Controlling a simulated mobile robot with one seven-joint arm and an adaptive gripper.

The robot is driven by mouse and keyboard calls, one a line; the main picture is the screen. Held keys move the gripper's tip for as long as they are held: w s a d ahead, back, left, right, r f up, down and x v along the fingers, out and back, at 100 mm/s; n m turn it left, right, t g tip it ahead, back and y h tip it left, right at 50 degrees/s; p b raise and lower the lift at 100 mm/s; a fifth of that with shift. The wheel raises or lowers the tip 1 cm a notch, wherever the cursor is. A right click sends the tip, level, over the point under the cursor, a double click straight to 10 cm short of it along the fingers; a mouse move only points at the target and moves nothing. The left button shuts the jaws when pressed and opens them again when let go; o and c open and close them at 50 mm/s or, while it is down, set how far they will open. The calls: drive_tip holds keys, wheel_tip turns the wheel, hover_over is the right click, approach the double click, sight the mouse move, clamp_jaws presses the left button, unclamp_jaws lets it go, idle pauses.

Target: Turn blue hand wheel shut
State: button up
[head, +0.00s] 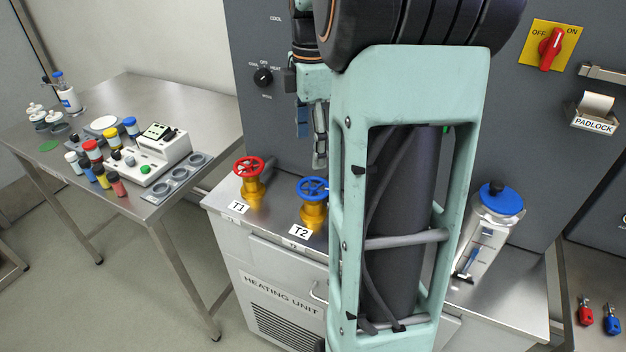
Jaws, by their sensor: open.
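The blue hand wheel (313,188) sits on a brass-yellow valve body on the steel top of the heating unit, behind the label T2. Part of its right side is close to or behind my arm. A red hand wheel (249,168) on a similar valve stands to its left, behind the label T1. My gripper (319,160) hangs above and slightly behind the blue wheel in the picture, pointing down and apart from it. It is open and holds nothing. My arm hides much of the middle of the view.
A blue-lidded clear container (491,220) stands right of my arm. A side table (125,85) at left carries bottles, vials and a white device. The grey cabinet (262,120) rises behind the valves. Red and blue padlocks (598,318) lie at lower right.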

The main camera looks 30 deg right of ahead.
sight(312, 186)
drive_tip(key=f, duration=1)
drive_tip(key=shift+d+f, duration=0.2)
drive_tip(key=shift+f, duration=0.05)
drive_tip(key=c, duration=1.2)
drive_tip(key=shift+o, duration=0.2)
